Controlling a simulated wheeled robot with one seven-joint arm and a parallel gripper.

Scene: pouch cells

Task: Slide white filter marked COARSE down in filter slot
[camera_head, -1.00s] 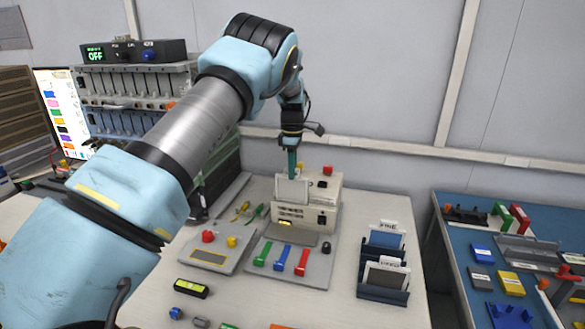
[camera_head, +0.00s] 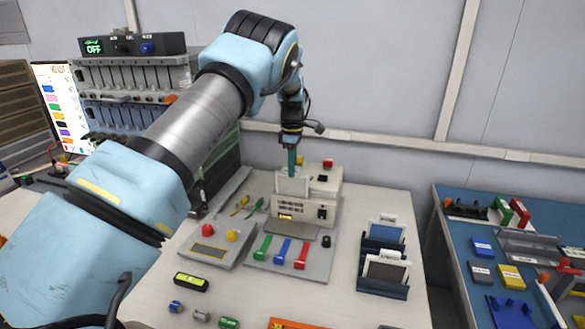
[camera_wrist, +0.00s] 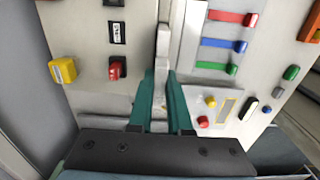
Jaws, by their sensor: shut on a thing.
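In the head view my gripper (camera_head: 292,158) is above the cream machine (camera_head: 322,208), its teal fingers pointing down. It is shut on the top of a white filter (camera_head: 293,187), which stands upright at the machine's top front. The filter's marking cannot be read. The slot is hidden, and I cannot tell how deep the filter sits. In the wrist view the teal fingers (camera_wrist: 161,92) close on a pale, thin piece seen edge-on (camera_wrist: 162,50).
A dark blue rack (camera_head: 384,284) at right holds a blue and a dark grey filter. A board with green, blue and red levers (camera_head: 316,264) lies before the machine. A button box (camera_head: 207,254) stands left. A blue table (camera_head: 456,262) is further right.

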